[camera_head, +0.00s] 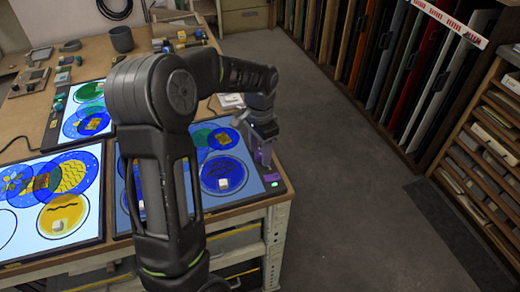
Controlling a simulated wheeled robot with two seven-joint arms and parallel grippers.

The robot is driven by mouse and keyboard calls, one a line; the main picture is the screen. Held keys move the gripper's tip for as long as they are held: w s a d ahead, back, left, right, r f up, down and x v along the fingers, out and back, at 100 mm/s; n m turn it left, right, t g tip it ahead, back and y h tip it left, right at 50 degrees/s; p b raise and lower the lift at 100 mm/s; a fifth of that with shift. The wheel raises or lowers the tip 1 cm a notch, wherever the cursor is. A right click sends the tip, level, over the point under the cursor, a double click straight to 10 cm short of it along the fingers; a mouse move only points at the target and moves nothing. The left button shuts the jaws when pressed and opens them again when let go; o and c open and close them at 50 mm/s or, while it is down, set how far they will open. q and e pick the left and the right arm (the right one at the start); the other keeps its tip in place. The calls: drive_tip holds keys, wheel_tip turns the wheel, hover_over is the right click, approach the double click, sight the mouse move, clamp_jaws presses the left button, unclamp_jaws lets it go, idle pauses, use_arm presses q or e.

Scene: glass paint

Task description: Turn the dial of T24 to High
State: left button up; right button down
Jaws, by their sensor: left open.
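A lit panel with a dark frame (286,184) lies at the table's right front, with blue and green glass shapes on it. A control strip (272,178) with a small green light runs down its right side. My left gripper (263,156) hangs pointing down over the upper part of that strip, open. A small purple patch shows at its fingertips, and I cannot tell whether it is the dial. The dial and its setting are hidden or too small to make out. No T24 label is readable. My right gripper is out of view.
Two more lit panels stand at the front left (8,250) and behind (72,128). A grey cup (121,39) and small items sit farther back. Racks of coloured sheets (372,60) and a shelf (485,150) stand right. The floor (335,170) between is clear.

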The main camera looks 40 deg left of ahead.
use_arm(q)
drive_tip(key=shift+f, duration=0.1)
drive_tip(key=shift+c, duration=0.6)
clamp_jaws()
